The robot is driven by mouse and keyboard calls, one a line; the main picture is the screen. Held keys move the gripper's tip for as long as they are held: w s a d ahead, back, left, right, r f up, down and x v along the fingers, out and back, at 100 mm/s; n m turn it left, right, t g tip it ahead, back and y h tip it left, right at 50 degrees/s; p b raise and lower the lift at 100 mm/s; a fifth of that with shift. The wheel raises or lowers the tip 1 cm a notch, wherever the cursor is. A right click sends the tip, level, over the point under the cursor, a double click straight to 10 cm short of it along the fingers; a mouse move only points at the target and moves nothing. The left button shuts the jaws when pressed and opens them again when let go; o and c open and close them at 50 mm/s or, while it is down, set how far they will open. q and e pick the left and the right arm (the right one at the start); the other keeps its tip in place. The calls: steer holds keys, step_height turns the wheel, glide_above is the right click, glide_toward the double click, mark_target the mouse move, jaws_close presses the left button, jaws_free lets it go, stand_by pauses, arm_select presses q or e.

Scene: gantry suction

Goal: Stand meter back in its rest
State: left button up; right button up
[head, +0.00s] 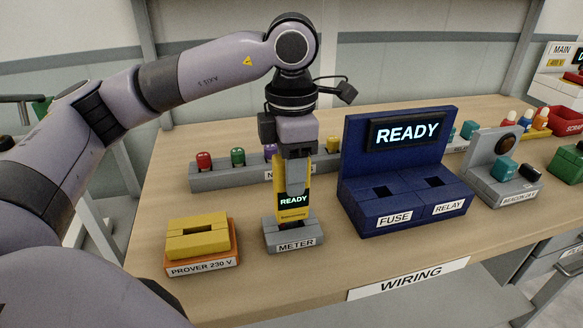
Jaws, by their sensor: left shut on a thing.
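The yellow meter (293,207) stands upright at the grey rest labelled METER (293,243). Its small dark screen reads READY. Its lower end is at the rest's top; I cannot tell how deep it sits. My left gripper (296,182) comes down from above and is shut on the meter's upper part. The fingers hide part of the meter's face. My right gripper is not in view.
A yellow block labelled PROVER 230 V (198,241) stands left of the rest. A blue FUSE and RELAY station (400,165) with a READY screen stands close on the right. Behind is a grey rack (225,179) with coloured pieces. A WIRING label (408,279) marks the front edge.

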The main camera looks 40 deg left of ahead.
arm_select(q)
steer(key=shift+f+b, duration=0.85)
steer(key=shift+f, duration=0.3)
steer(key=o, duration=1.2)
steer(key=shift+o, duration=0.2)
steer(key=shift+r, duration=3.65)
